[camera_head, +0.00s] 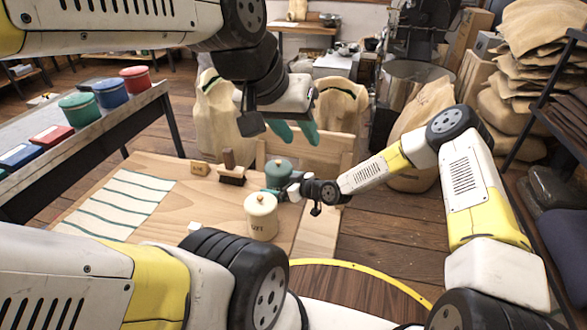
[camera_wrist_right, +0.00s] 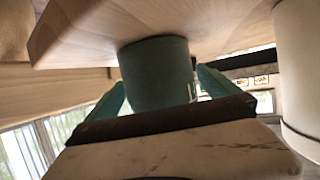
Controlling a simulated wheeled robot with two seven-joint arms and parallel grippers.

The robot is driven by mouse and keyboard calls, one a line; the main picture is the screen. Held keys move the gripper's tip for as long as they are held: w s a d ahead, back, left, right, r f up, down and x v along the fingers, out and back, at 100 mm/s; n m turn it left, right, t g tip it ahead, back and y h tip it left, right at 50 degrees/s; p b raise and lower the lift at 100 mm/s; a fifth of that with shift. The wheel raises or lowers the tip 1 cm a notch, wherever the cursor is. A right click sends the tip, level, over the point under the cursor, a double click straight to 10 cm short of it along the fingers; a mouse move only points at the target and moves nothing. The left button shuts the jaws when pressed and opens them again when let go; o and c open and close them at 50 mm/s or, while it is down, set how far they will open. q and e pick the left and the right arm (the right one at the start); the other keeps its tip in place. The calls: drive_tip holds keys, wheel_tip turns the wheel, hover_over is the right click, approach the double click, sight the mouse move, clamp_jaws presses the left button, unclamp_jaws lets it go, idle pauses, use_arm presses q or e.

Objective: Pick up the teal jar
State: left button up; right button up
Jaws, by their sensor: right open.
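The teal jar (camera_head: 278,174) stands upright on the wooden table, behind the cream jar (camera_head: 261,216). My right gripper (camera_head: 280,190) reaches it from the right, its fingers mostly hidden in the head view. In the right wrist view, tilted nearly upside down, the teal jar (camera_wrist_right: 158,75) sits between the two teal fingers of my open right gripper (camera_wrist_right: 160,92). A gap shows at the right finger; contact at the left finger is hard to tell. My left gripper (camera_head: 295,131) hangs above and behind the jar, its fingers apart and empty.
A striped cloth (camera_head: 125,205) covers the table's left part. The cream jar also shows close by in the right wrist view (camera_wrist_right: 298,75). Sacks (camera_head: 222,115) stand behind.

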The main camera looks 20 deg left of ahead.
drive_tip(key=c, duration=1.8)
drive_tip(key=shift+r, duration=0.1)
drive_tip(key=shift+c, duration=0.2)
drive_tip(key=shift+r, duration=0.1)
